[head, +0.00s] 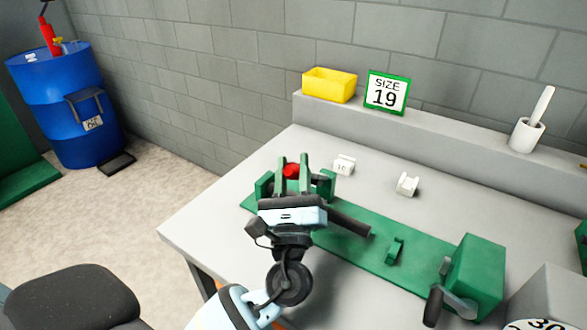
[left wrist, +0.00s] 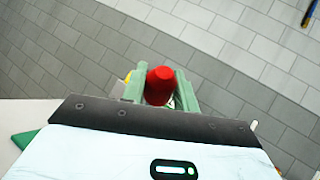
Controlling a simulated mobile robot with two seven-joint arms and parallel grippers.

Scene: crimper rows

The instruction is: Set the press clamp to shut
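The press rig is a long green base plate (head: 370,246) on the grey bench, with green upright brackets (head: 327,184) at its left end. A red knob (head: 291,171) shows at that end and also in the left wrist view (left wrist: 160,86). My left gripper (head: 292,172) reaches over this end. Its green fingers stand close on both sides of the knob, with no clear gap. A dark bar handle (head: 350,224) sticks out to the right of the gripper. My gripper body hides the clamp's lower part. My right gripper is not in view.
A green block (head: 476,272) with a dark-gripped crank (head: 434,306) stands at the plate's right end, and a small green piece (head: 395,250) before it. Small white blocks (head: 344,164) (head: 407,184) lie behind the plate. A yellow bin (head: 329,85) and a "SIZE 19" sign (head: 387,92) stand on the back ledge.

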